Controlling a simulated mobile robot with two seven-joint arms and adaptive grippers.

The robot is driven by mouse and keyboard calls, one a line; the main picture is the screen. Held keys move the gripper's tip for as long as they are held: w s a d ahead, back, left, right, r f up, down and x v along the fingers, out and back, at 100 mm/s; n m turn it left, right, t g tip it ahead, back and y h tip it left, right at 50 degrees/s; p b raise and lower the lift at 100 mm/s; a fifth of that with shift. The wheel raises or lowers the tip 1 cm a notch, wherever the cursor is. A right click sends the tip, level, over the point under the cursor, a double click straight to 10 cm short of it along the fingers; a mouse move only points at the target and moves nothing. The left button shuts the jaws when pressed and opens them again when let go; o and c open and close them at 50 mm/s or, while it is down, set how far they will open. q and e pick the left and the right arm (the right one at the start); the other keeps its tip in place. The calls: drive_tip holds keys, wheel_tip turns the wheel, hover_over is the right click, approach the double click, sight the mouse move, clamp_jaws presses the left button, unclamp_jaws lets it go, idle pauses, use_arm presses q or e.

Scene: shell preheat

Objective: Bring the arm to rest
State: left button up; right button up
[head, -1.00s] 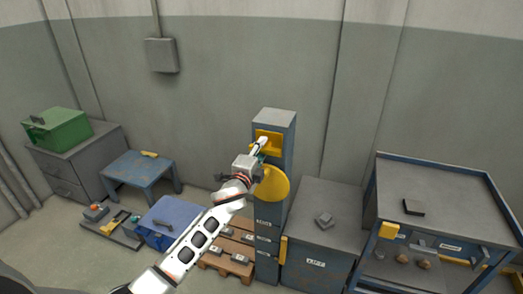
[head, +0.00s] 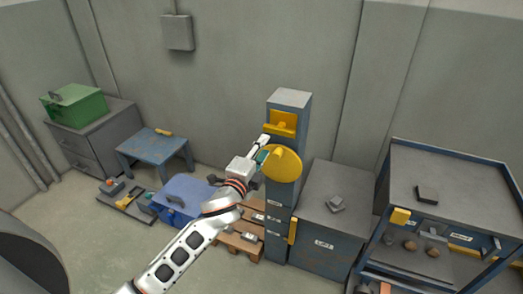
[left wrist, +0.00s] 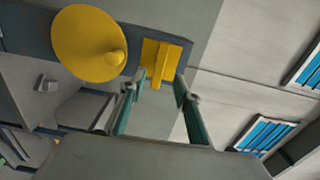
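My left gripper (head: 264,144) is in front of a blue-grey column (head: 291,98), just left of and below a yellow bracket (head: 283,123) near its top. A yellow disc (head: 282,164) with a knob sits below the bracket. In the left wrist view, the two fingers of my left gripper (left wrist: 156,88) stand apart with nothing between them. The yellow bracket (left wrist: 165,54) shows just beyond the fingertips, apparently clear of them, and the yellow disc (left wrist: 88,42) is to its left. My right gripper is not in view.
A grey-topped cabinet (head: 334,217) stands right of the column. A blue bench (head: 455,177) with a shelf is farther right. A blue box (head: 185,190), a pallet (head: 240,247), a small blue table (head: 155,146) and a green box (head: 74,104) are at left.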

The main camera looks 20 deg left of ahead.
use_arm(q)
drive_tip(key=shift+s, duration=0.35)
drive_tip(key=s+d+f+n+g+h, duration=0.1)
drive_tip(key=s+f+n, duration=0.6)
drive_tip(key=s+f, duration=0.7)
drive_tip(key=s+d+f+n+g+h, duration=0.1)
drive_tip(key=s+d+f+n+g, duration=0.2)
drive_tip(key=s+f, duration=1.1)
drive_tip(key=s+n+g, duration=0.2)
drive_tip(key=n+g, duration=0.1)
drive_tip(key=shift+s+f+n, duration=0.15)
drive_tip(key=shift+f+n, duration=0.25)
